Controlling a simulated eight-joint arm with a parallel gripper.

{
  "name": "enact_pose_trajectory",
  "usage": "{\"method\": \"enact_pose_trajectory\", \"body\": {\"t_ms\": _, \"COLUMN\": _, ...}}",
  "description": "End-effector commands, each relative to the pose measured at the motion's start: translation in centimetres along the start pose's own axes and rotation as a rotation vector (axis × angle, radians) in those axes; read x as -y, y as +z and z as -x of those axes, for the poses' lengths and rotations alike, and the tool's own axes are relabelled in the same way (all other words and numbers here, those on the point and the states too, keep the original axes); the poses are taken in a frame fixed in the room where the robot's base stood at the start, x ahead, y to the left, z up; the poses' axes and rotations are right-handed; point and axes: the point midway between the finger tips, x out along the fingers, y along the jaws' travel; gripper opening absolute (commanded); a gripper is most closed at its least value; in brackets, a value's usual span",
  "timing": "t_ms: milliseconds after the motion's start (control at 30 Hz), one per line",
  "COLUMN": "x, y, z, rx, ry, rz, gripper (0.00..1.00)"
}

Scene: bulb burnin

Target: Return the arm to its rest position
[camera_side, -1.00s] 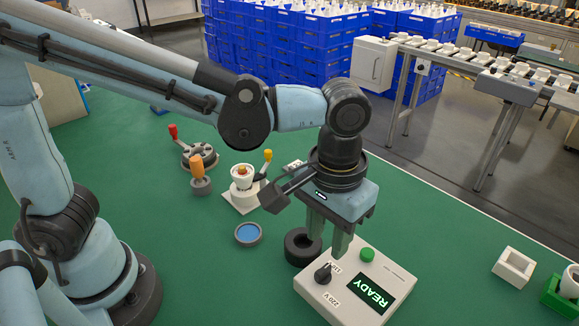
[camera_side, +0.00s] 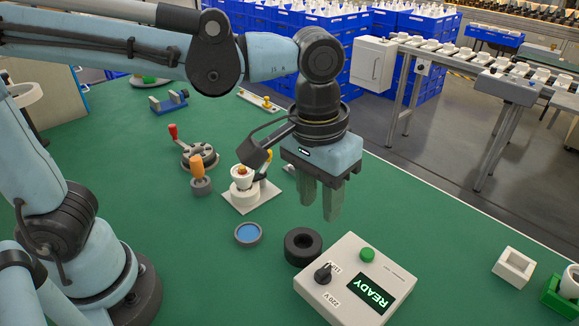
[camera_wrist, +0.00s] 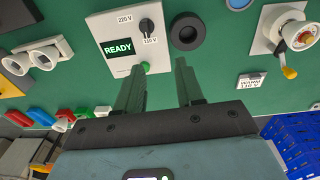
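My gripper (camera_side: 318,208) hangs in the air above the green table, up and to the left of the control box, with nothing between its fingers. In the wrist view my gripper (camera_wrist: 160,78) shows two fingers with a clear gap. The control box (camera_side: 340,272) is white, with a black knob, a green button and a screen reading READY. It also shows in the wrist view (camera_wrist: 112,27). A black ring (camera_side: 302,247) lies beside the box, below the fingers in the side view. It also shows in the wrist view (camera_wrist: 188,31).
A white fixture (camera_side: 243,193) with a yellow-handled lever stands left of my gripper. An orange-handled tool (camera_side: 198,179), a red-handled clamp (camera_side: 200,158) and a blue disc (camera_side: 248,233) are nearby. A white holder (camera_side: 514,267) and green holder (camera_side: 558,296) are at the right. Blue crates (camera_side: 290,50) stand behind.

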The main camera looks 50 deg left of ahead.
Motion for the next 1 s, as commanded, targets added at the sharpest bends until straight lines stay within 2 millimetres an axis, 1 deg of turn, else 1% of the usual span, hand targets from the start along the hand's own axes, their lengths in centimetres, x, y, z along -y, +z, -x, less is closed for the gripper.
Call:
{"method": "enact_pose_trajectory", "body": {"t_ms": 33, "x": 1.9, "y": -0.2, "z": 0.0, "rx": -0.036, "ry": 0.016, "rz": 0.011, "gripper": 0.37}}
{"method": "enact_pose_trajectory", "body": {"t_ms": 133, "x": 5.5, "y": -0.7, "z": -0.1, "rx": -0.132, "ry": 0.046, "rz": 0.010, "gripper": 0.37}}
{"method": "enact_pose_trajectory", "body": {"t_ms": 300, "x": 11.4, "y": -0.8, "z": -0.7, "rx": -0.312, "ry": 0.051, "rz": 0.001, "gripper": 0.37}}
{"method": "enact_pose_trajectory", "body": {"t_ms": 400, "x": 14.3, "y": -0.4, "z": -1.1, "rx": -0.408, "ry": 0.029, "rz": -0.006, "gripper": 0.37}}
{"method": "enact_pose_trajectory", "body": {"t_ms": 500, "x": 16.5, "y": -0.1, "z": -1.6, "rx": -0.482, "ry": 0.001, "rz": -0.014, "gripper": 0.37}}
{"method": "enact_pose_trajectory", "body": {"t_ms": 600, "x": 17.8, "y": 0.2, "z": -1.9, "rx": -0.528, "ry": -0.023, "rz": -0.020, "gripper": 0.37}}
{"method": "enact_pose_trajectory", "body": {"t_ms": 700, "x": 18.4, "y": 0.3, "z": -2.0, "rx": -0.550, "ry": -0.035, "rz": -0.025, "gripper": 0.37}}
{"method": "enact_pose_trajectory", "body": {"t_ms": 1000, "x": 18.4, "y": 0.3, "z": -2.0, "rx": -0.555, "ry": -0.038, "rz": -0.028, "gripper": 0.37}}
